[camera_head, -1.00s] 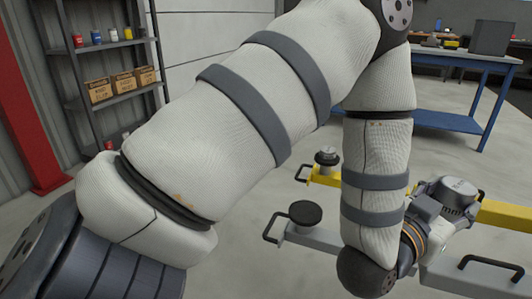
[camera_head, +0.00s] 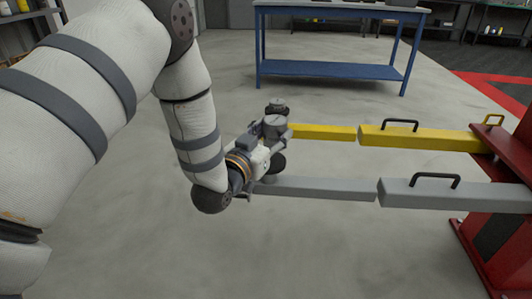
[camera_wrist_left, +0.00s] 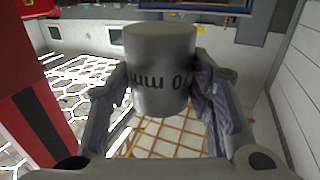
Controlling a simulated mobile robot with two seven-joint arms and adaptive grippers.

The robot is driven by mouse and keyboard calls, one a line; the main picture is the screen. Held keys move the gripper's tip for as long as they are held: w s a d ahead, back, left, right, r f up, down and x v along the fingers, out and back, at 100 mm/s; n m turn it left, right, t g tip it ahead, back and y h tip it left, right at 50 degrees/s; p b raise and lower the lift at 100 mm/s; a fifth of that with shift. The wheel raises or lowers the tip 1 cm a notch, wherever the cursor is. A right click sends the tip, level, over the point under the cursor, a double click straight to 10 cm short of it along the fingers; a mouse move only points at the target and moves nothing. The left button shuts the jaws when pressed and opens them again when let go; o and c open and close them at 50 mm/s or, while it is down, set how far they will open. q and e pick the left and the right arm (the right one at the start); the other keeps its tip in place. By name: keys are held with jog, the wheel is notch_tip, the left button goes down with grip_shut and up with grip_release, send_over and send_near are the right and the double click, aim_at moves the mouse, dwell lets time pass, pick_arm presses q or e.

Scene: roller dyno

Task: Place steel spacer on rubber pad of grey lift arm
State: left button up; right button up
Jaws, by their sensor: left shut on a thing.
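The steel spacer (camera_head: 277,124) is a short grey cylinder held in my left gripper (camera_head: 270,133). In the left wrist view the spacer (camera_wrist_left: 160,80) stands between the two fingers, with an upside-down "70 mm" marking. The grey lift arm (camera_head: 315,188) runs in from the right. Its round black rubber pad (camera_head: 278,166) shows partly behind and below my gripper, which hides the rest. The spacer appears above and apart from this pad; the exact gap is hard to tell. My right gripper is not in view.
The yellow lift arm (camera_head: 325,133) lies behind the grey one; its pad end (camera_head: 277,104), topped by a small dark round part, is close behind the spacer. Black handles stand on both arms. A red lift post (camera_head: 500,230) is at right, a blue workbench (camera_head: 335,70) behind.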

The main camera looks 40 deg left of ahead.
pick_arm(q)
jog(key=shift+w+a+f, duration=0.2)
jog(key=shift+a+f, duration=0.5)
jog(key=shift+f, duration=0.15)
jog(key=f, duration=0.1)
jog(key=f+b, duration=0.1)
jog(key=f, duration=0.2)
jog(key=shift+w+a+b, duration=0.1)
jog(key=shift+a+b, duration=0.2)
jog(key=shift+b, duration=0.1)
jog(key=shift+r, duration=0.2)
jog(key=o, duration=1.5)
jog(key=shift+f, duration=0.2)
